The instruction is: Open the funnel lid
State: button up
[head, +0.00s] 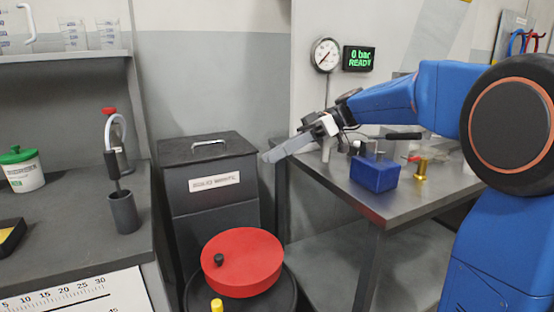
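The red round lid (252,262), which looks like the funnel lid, lies flat over the top of a black round container (270,302) at the bottom centre. A small black knob (219,260) stands on its left part. The lid looks closed. My gripper (270,156) is up and behind the lid, in front of the wall and beside a dark bin, well apart from the lid. Its long grey fingers point left and slightly down. They overlap in this view, so the gap between them cannot be seen. Nothing shows held in them.
A dark lidded bin (208,180) stands behind the lid. A yellow-topped item (217,305) is at the lid's front edge. A metal table (400,205) with a blue block (375,173) and brass piece (421,170) is right. A grey counter (75,240) with a dark cup (124,212) is left.

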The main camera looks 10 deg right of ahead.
jog(key=s+d+f+m+t+h, duration=0.4)
jog(key=s+d+f+m+h, duration=0.4)
jog(key=s+f, duration=0.45)
jog(key=s+d+f+m+t+h, duration=0.5)
jog(key=s+d+f+m, duration=0.5)
jog(key=s, duration=0.3)
notch_tip(320, 180, up, 16)
jog(key=n+g, duration=0.5)
jog(key=n, duration=1.3)
send_over(218, 256)
notch_tip(218, 256, down, 17)
jog(key=shift+f, duration=0.2)
